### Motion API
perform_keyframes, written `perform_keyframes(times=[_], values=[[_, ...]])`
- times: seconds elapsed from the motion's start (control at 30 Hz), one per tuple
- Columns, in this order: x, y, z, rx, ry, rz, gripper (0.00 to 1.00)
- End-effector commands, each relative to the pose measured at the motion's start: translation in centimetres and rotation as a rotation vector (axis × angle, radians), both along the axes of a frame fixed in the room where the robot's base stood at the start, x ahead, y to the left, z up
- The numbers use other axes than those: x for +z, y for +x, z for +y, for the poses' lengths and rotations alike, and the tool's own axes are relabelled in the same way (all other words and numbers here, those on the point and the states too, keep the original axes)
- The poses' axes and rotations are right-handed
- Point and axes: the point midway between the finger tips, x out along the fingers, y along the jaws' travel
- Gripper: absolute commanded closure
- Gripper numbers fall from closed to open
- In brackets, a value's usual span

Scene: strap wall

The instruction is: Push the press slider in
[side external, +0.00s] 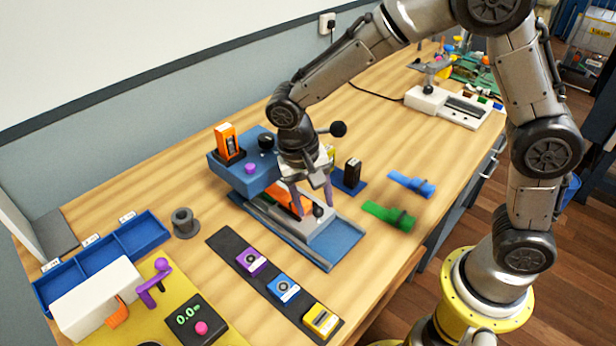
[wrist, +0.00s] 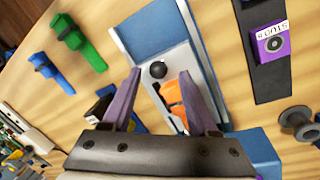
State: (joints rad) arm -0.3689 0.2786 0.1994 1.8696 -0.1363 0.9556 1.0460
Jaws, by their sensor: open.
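The blue press (side external: 240,180) stands on the bench with a blue slide track (side external: 335,245) running out to the lower right. The knob (wrist: 158,70) and the orange part (wrist: 172,98) also show in the wrist view. My gripper (side external: 313,206) is open above the slider, its purple fingers spread either side of the knob in the wrist view. I cannot tell whether they touch the slider. My wrist hides part of the press.
A press lever with a black ball (side external: 338,129) rises behind my wrist. Green (side external: 388,216) and blue (side external: 411,184) straps lie to the right. A black strip (side external: 268,275) with purple, blue and yellow blocks lies in front. A grey spool (side external: 185,222) stands left.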

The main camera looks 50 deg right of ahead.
Motion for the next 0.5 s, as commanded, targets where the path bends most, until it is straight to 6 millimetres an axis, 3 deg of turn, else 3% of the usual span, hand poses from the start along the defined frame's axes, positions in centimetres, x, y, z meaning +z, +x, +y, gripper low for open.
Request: perform_keyframes(times=[0.5], values=[[10.1,1.2,1.7,0.002,0.004,-0.007,0.40]])
